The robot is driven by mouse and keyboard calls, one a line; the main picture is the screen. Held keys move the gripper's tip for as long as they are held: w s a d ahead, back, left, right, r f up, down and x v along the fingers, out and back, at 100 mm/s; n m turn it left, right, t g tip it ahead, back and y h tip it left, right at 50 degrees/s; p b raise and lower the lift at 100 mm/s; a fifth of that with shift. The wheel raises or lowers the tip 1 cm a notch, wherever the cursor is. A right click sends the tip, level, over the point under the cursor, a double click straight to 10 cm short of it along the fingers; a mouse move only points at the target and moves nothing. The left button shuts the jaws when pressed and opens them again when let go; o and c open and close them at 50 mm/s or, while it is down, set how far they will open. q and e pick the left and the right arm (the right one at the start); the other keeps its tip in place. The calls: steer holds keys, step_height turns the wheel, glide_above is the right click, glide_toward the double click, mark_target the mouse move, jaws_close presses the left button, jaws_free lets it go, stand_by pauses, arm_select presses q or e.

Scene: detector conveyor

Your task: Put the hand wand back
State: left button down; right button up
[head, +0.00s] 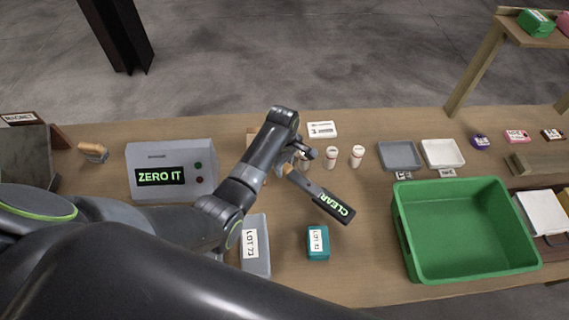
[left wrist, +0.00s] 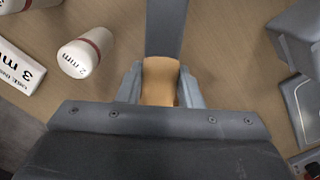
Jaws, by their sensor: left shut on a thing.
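The hand wand (head: 333,203) has a tan handle and a dark paddle whose display reads CLEAR in green. My left gripper (head: 289,170) is shut on the handle and holds the wand over the middle of the table, its paddle slanting down to the right. In the left wrist view the tan handle (left wrist: 160,80) sits between the two jaws (left wrist: 160,88), and the dark paddle runs up out of the frame. I cannot tell which place belongs to the wand. My right gripper is not in view.
A grey ZERO IT box (head: 172,185) stands left. White bottles (head: 357,156) stand close behind the wand. A grey LOT 73 box (head: 262,262) and a teal box (head: 318,256) lie in front. A green bin (head: 468,271) stands right, with grey (head: 400,155) and white (head: 442,153) trays behind it.

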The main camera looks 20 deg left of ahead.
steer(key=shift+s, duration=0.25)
arm_select(q)
steer(key=shift+f, duration=0.4)
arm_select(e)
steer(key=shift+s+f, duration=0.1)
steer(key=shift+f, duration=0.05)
arm_select(q)
steer(key=shift+f, duration=0.15)
steer(key=c, duration=1)
jaws_free()
